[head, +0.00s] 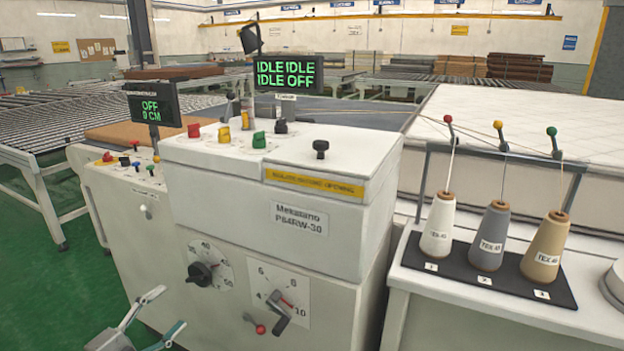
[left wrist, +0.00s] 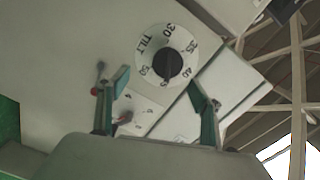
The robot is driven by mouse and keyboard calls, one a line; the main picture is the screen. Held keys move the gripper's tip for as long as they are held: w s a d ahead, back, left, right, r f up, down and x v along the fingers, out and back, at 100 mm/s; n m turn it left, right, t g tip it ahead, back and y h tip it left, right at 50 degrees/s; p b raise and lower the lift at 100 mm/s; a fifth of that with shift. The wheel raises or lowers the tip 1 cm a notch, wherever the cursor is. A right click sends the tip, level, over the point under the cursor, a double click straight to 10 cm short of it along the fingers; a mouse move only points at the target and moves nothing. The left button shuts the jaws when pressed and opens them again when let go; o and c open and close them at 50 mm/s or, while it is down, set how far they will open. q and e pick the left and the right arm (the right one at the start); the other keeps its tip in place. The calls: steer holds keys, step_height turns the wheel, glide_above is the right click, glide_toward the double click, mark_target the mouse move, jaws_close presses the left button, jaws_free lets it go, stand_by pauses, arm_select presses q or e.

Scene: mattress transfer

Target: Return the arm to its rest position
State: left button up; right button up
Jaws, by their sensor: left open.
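My left gripper (head: 171,307) shows at the bottom left of the head view, in front of the white machine (head: 260,215). Its two fingers are spread and nothing is between them. In the left wrist view the gripper (left wrist: 158,84) has its fingers apart. The black tilt knob (left wrist: 168,63) on its white numbered dial appears between and beyond them. Whether a finger touches the panel cannot be told. In the head view a black knob (head: 199,273) and a grey lever (head: 278,310) are on the machine's front. My right gripper is not in view.
A small screen (head: 153,109) reads OFF, 9 CM; a larger one (head: 287,74) reads IDLE and OFF. Thread cones stand on a black mat (head: 456,277) at right. A white mattress (head: 540,125) lies behind. Green floor (head: 60,285) is open at left.

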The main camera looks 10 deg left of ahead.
arm_select(q)
steer(key=s+d+f+n+g+y+p, duration=0.1)
steer(key=s+d+f+n+g+p, duration=0.1)
steer(key=s+d, duration=0.4)
steer(key=s+d+f+n+g+y+p, duration=0.1)
steer(key=s+d+f+n+p, duration=0.3)
steer(key=s, duration=1)
steer(key=s+d+f+n+g+y+p, duration=0.1)
steer(key=s+d+f+n+g+p, duration=0.2)
steer(key=s+d+f+n, duration=0.3)
steer(key=s+d+n, duration=0.1)
steer(key=s+d, duration=0.3)
steer(key=shift+f, duration=0.15)
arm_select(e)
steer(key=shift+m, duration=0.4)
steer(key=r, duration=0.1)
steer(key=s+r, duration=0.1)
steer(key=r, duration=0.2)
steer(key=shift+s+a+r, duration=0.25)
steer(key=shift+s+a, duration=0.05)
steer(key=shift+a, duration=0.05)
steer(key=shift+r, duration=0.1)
